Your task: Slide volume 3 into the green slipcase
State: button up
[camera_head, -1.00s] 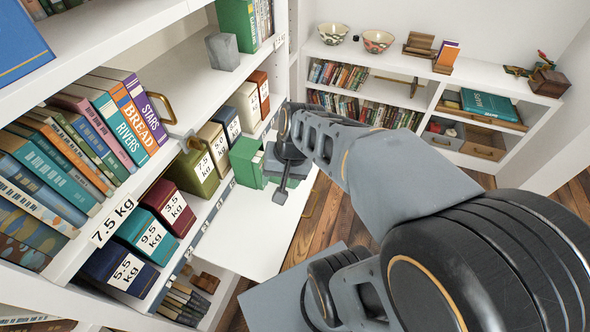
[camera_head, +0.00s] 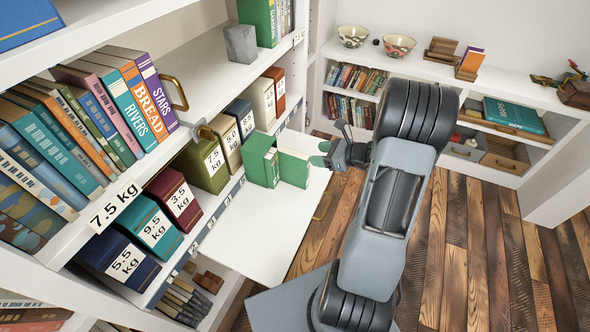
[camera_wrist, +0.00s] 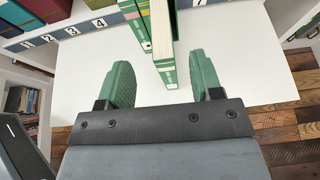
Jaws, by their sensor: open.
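The green slipcase (camera_head: 259,158) stands upright on the white shelf board in the head view. A green volume with pale pages (camera_head: 293,168) sticks out from it toward my gripper; its number is too small to read. In the wrist view the volume (camera_wrist: 162,42) points its spine end at me, beside other green spines (camera_wrist: 134,18) at the slipcase. My gripper (camera_wrist: 164,84) is open and empty, with its green fingers on either side of the volume's line, just short of the spine end. In the head view my gripper (camera_head: 322,155) is right of the volume.
The white board (camera_head: 258,235) is bare in front of the slipcase. Labelled weight boxes (camera_head: 204,165) stand left of it along a numbered strip (camera_wrist: 72,31). A low bookcase (camera_head: 450,75) stands behind, and plank floor (camera_head: 465,240) lies open to the right.

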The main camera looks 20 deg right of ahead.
aim_at(296, 154)
jog(key=shift+x, duration=4.4)
jog(key=shift+d+f, duration=0.15)
jog(key=shift+f, duration=0.05)
jog(key=shift+c, duration=0.3)
grip_shut()
